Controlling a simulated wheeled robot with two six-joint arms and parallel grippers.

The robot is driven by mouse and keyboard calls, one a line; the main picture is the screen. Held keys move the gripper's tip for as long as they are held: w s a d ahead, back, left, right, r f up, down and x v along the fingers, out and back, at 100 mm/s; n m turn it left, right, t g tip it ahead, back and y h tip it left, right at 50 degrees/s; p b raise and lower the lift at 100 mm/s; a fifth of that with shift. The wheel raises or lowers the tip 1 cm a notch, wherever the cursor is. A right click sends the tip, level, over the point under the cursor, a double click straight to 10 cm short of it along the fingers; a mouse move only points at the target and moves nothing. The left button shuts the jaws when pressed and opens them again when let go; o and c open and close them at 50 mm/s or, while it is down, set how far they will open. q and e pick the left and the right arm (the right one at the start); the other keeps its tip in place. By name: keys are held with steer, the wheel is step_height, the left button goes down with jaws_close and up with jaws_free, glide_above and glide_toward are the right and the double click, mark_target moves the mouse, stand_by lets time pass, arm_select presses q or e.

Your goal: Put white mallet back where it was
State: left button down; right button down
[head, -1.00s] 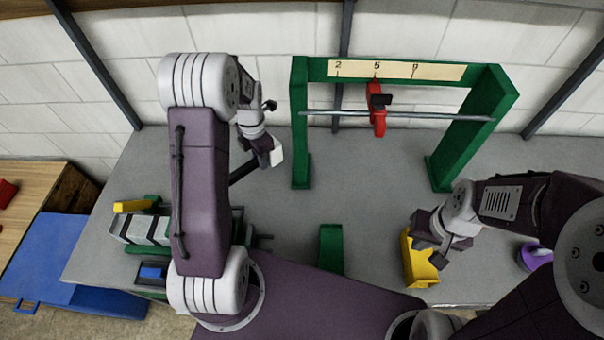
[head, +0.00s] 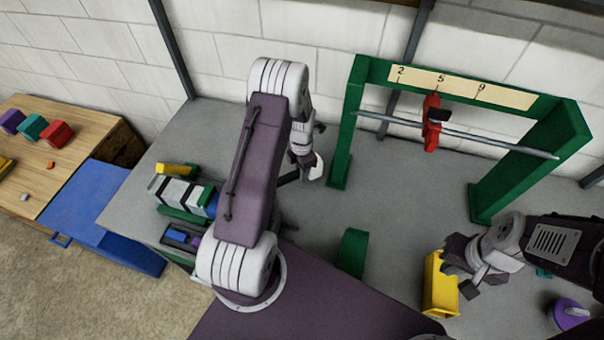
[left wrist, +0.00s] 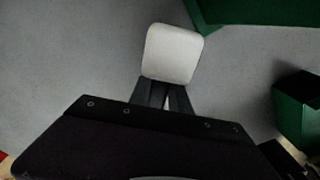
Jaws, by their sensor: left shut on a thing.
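The white mallet's pale head (head: 317,168) shows beside my left gripper (head: 306,158) in the head view, with a dark handle slanting down to the left. In the left wrist view the white head (left wrist: 172,53) sits just beyond the fingertips of my left gripper (left wrist: 166,96), which is shut on the mallet. The mallet is over the grey table, left of the green frame; its exact height is unclear. My right gripper (head: 474,277) is beside the yellow bin (head: 437,283); its finger gap is unclear.
The green frame (head: 345,130) carries a rod with a red slider (head: 432,125) under a numbered strip. A green block (head: 352,252) stands at the table's front. A rack with striped pieces (head: 182,192) is at left; a purple round thing (head: 570,312) is at right. Mid-table is clear.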

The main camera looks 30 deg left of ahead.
arm_select(q)
step_height(320, 180, down, 2)
steer(key=shift+f, duration=0.1)
steer(key=shift+w+d, duration=0.1)
steer(key=shift+w, duration=0.1)
steer(key=shift+s+f, duration=0.1)
steer(key=shift+f, duration=0.15)
steer(key=c, duration=1.2)
jaws_free()
steer(key=shift+r, duration=0.1)
steer(key=shift+r, duration=0.15)
step_height(320, 180, up, 12)
steer(key=shift+r+b, duration=0.1)
steer(key=shift+b, duration=1)
